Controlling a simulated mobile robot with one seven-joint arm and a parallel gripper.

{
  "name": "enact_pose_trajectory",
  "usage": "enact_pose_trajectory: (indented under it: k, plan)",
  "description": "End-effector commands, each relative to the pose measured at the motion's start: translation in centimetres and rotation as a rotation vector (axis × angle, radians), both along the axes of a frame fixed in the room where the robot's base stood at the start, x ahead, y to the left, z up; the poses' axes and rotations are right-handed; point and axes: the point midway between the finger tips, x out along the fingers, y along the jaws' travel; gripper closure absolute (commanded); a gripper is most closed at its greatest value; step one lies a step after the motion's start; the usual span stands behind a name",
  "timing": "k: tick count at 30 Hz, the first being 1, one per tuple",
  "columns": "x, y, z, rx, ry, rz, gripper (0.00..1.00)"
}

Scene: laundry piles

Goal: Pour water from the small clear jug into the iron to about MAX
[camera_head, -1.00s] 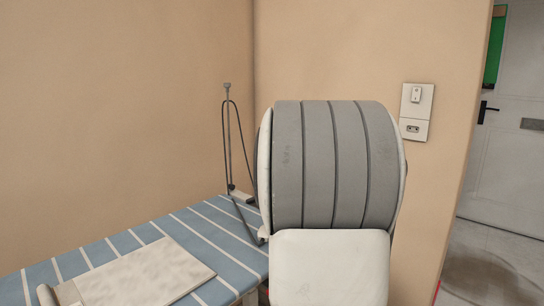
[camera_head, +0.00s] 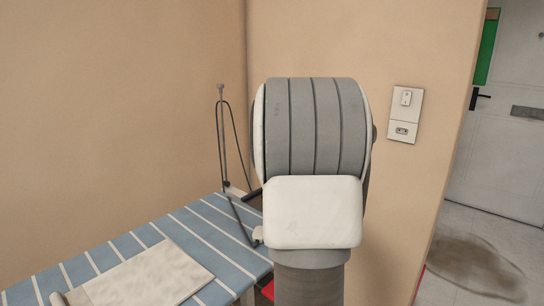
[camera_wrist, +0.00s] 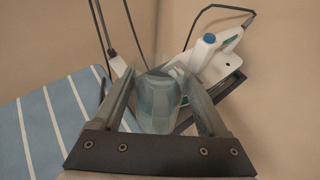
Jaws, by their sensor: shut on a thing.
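In the wrist view the small clear jug (camera_wrist: 157,108) sits between the two fingers of my gripper (camera_wrist: 158,76), which is shut on it. The jug is see-through and looks roughly upright; its water level cannot be told. Just beyond it on the right is the white iron (camera_wrist: 231,40) with green parts, partly hidden by the jug, a finger and a blue-capped white piece (camera_wrist: 208,40). Whether that piece belongs to the iron is unclear. The iron's MAX mark cannot be made out. In the head view my arm hides gripper, jug and iron.
The blue-and-white striped ironing board (camera_head: 200,237) bears a pale cloth (camera_head: 150,276) at its front. A cord holder (camera_head: 222,140) rises at its far end. A dark frame (camera_wrist: 228,88) lies by the iron. Walls stand close behind; a socket (camera_head: 402,130) is at right.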

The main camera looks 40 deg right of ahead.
Motion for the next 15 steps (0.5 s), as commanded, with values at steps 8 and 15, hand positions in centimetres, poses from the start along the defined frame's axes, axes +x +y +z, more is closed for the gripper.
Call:
enact_pose_trajectory:
  k: [8, 15]
  plan:
    - [0.0, -0.1, -0.2, 0.034, 0.052, -0.001, 0.78]
    - [0.0, -0.1, -0.8, 0.062, 0.094, 0.0, 0.78]
